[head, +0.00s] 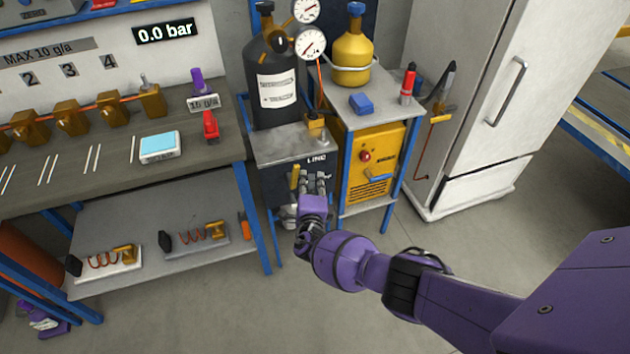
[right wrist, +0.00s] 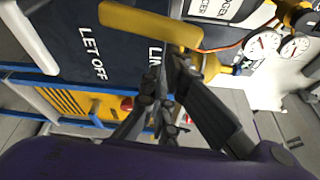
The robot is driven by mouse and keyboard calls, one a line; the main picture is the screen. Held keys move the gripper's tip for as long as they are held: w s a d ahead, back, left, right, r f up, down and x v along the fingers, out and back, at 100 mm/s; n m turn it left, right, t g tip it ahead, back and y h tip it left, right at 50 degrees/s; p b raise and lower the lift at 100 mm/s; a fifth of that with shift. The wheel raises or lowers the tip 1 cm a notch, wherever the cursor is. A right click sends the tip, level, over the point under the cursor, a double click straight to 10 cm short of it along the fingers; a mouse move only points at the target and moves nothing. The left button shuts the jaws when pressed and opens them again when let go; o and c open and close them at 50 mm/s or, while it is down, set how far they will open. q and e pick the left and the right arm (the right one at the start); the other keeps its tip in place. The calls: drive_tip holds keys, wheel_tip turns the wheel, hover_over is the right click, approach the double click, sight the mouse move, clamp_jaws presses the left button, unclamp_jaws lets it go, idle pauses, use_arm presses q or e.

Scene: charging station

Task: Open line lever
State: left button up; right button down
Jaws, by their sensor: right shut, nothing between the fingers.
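The line lever is a yellow bar (head: 294,177) on the dark panel under the LINE label (head: 317,160). It hangs roughly upright in the head view. In the right wrist view the yellow lever (right wrist: 150,25) lies across the top, with its brass pivot near the right finger. My right gripper (head: 315,181) is in front of the panel, just right of the lever. In the right wrist view the gripper (right wrist: 166,78) is shut and empty, its tips below the lever's pivot end. I cannot tell whether they touch. My left gripper is not in view.
A black cylinder (head: 273,85) with gauges (head: 310,43) stands above the panel. A yellow cylinder (head: 352,57) and yellow unit (head: 372,165) are to the right, then a white fridge (head: 480,90). A workbench (head: 215,145) stands left. The floor in front is clear.

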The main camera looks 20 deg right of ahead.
drive_tip(key=shift+a+r, duration=0.35)
drive_tip(key=shift+a, duration=0.15)
idle(0.4)
